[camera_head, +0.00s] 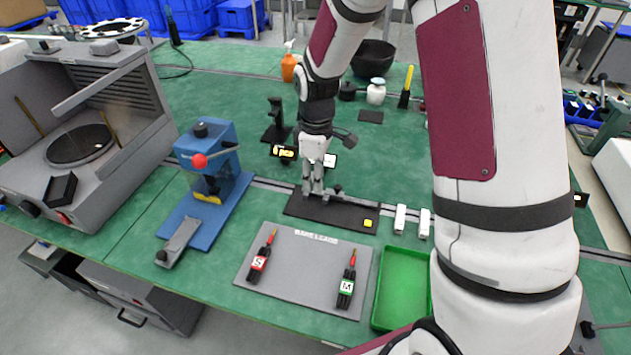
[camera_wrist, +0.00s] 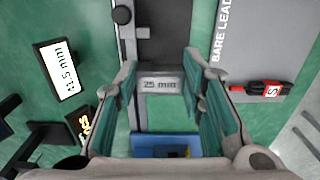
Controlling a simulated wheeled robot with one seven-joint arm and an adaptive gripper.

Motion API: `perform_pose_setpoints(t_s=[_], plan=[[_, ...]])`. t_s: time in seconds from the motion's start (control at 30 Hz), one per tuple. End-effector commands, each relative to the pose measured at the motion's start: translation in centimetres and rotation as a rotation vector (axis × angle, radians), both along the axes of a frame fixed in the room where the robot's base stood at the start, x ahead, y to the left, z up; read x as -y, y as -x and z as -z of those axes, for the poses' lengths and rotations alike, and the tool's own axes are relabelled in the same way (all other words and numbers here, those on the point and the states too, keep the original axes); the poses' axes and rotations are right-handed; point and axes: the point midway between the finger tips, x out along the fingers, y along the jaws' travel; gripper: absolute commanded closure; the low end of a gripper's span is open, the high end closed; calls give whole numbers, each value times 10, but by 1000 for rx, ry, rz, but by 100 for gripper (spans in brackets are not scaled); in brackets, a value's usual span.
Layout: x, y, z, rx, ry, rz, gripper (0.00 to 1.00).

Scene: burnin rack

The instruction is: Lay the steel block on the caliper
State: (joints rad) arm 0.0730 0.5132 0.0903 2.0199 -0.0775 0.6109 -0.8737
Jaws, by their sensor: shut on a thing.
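The steel block (camera_wrist: 162,85) is a small grey piece marked "25 mm". In the wrist view it sits between the two fingers of my gripper (camera_wrist: 163,92), which are shut on it. In the head view my gripper (camera_head: 312,192) points down over the left end of a black plate (camera_head: 358,216), and the block is too small to make out. The caliper (camera_head: 345,195) is a thin grey bar with a dark knob along this plate; it also shows in the wrist view (camera_wrist: 130,45), just beyond the block. I cannot tell whether the block touches it.
A grey mat (camera_head: 310,270) with red-and-black probes lies in front, with a green tray (camera_head: 402,288) to its right. A blue press (camera_head: 208,180) stands left. Two small displays, one reading "41.5 mm" (camera_wrist: 60,70), stand behind the plate. White blocks (camera_head: 400,219) lie right of it.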

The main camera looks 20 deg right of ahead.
Motion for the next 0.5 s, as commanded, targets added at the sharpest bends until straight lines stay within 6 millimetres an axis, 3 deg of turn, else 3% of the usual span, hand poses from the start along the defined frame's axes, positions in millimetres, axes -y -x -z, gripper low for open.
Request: perform_pose_setpoints(t_s=[0.33,0.5], plan=[[0,1,0,0,0,-1,97],[0,0,13,-1,1,-1,97]])
